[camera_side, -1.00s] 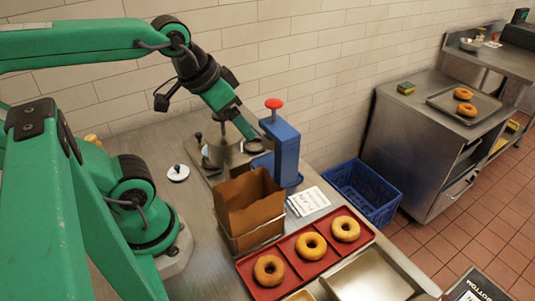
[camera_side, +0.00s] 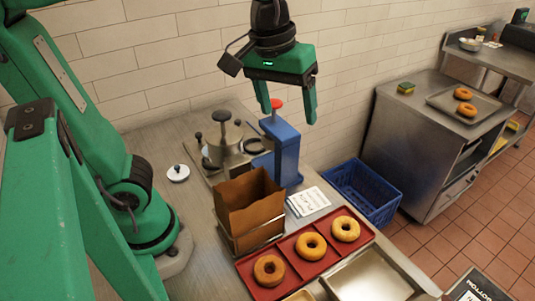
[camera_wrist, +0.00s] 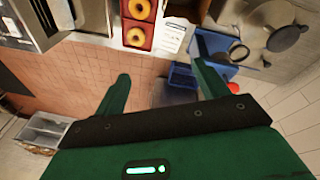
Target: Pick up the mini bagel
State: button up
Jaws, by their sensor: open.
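Three ring-shaped bagels sit in the compartments of a red tray (camera_side: 325,254) at the front of the counter: a browner one (camera_side: 269,270) on the left, a golden one (camera_side: 311,246) in the middle and a golden one (camera_side: 346,229) on the right. I cannot tell which is called the mini bagel. Two of the bagels show at the top of the wrist view (camera_wrist: 140,9) (camera_wrist: 136,37). My gripper (camera_side: 288,117) is open and empty, pointing down, high over the blue press, behind and above the tray. It touches no bagel.
A blue press (camera_side: 285,150) with a red knob stands below my gripper. A brown paper-lined holder (camera_side: 250,208) stands between press and tray. A metal pan (camera_side: 368,277) lies at the front. A blue crate (camera_side: 363,190) stands right of the counter.

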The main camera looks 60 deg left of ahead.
jog(key=w+d+f+n+g, duration=0.1)
jog(key=w+d+n+g, duration=0.15)
jog(key=d, duration=0.45)
send_over(312, 240)
jog(key=shift+n+y, duration=0.4)
jog(key=shift+n, duration=0.05)
jog(key=f, duration=2.4)
jog(key=shift+s+d+f, duration=0.1)
jog(key=shift+s+d, duration=0.25)
jog(key=shift+d, duration=0.05)
jog(key=shift+f, duration=0.1)
jog(key=shift+f, duration=2.5)
jog(key=shift+c, duration=0.2)
jog(key=c, duration=0.7)
